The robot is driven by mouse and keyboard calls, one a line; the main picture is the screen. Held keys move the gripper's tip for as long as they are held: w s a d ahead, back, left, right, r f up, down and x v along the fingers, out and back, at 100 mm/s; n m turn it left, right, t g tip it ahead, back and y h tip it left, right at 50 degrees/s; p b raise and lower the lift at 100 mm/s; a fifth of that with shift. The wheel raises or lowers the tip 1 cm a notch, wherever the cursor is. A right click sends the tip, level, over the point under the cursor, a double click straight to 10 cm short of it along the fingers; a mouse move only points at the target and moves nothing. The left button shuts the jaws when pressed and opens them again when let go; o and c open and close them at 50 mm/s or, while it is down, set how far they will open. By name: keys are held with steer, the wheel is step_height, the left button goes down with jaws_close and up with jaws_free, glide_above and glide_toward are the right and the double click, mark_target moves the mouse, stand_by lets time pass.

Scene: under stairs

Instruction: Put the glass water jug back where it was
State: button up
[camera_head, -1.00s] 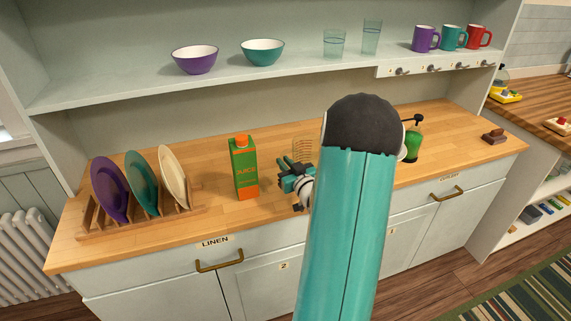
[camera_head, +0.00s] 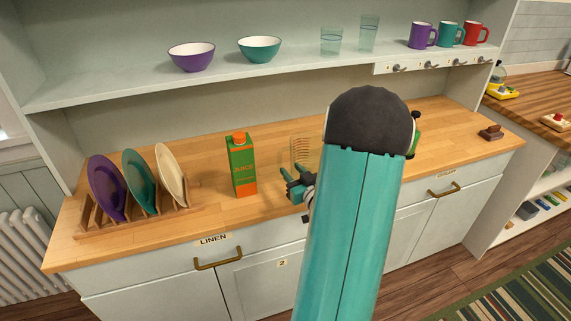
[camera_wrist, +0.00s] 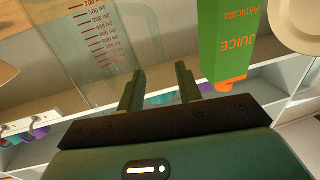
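The glass water jug (camera_head: 303,149) is clear with reddish measuring marks. It stands on the wooden counter right of the juice carton, partly hidden by my gripper and arm. My gripper (camera_head: 293,186) is in front of the jug, low over the counter. In the wrist view its two fingers (camera_wrist: 160,82) are apart with nothing held between them; the jug lies beyond and left of them. Whether a finger touches the jug cannot be told.
A green juice carton (camera_head: 242,166) stands left of my gripper; it also shows in the wrist view (camera_wrist: 231,45). A wooden rack (camera_head: 150,216) with plates is at the left. A green bottle (camera_head: 414,140) is mostly hidden behind my arm. Bowls, glasses and mugs stand on the shelf (camera_head: 120,88).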

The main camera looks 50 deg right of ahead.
steer(key=v, duration=0.6)
steer(key=w+a+r+n+g, duration=0.1)
steer(key=w+a+r+g, duration=0.3)
steer(key=a, duration=0.3)
steer(key=w+a+r+n+g, duration=0.1)
steer(key=w+a+r+g, duration=0.1)
steer(key=w+a+r, duration=0.35)
steer(key=s+a+r+g+y, duration=0.1)
steer(key=s+a, duration=0.3)
steer(key=a, duration=0.5)
steer(key=s+a+r+n+g+y, duration=0.1)
steer(key=s+a+g+y, duration=0.1)
steer(key=s+a, duration=0.3)
steer(key=s+a+r+n+g+y, duration=0.1)
steer(key=s+a+r+g+y, duration=0.1)
steer(key=a, duration=1)
steer(key=s+y, duration=0.1)
steer(key=s, duration=0.1)
steer(key=shift+s+a, duration=0.3)
steer(key=shift+a, duration=0.05)
steer(key=shift+d, duration=0.15)
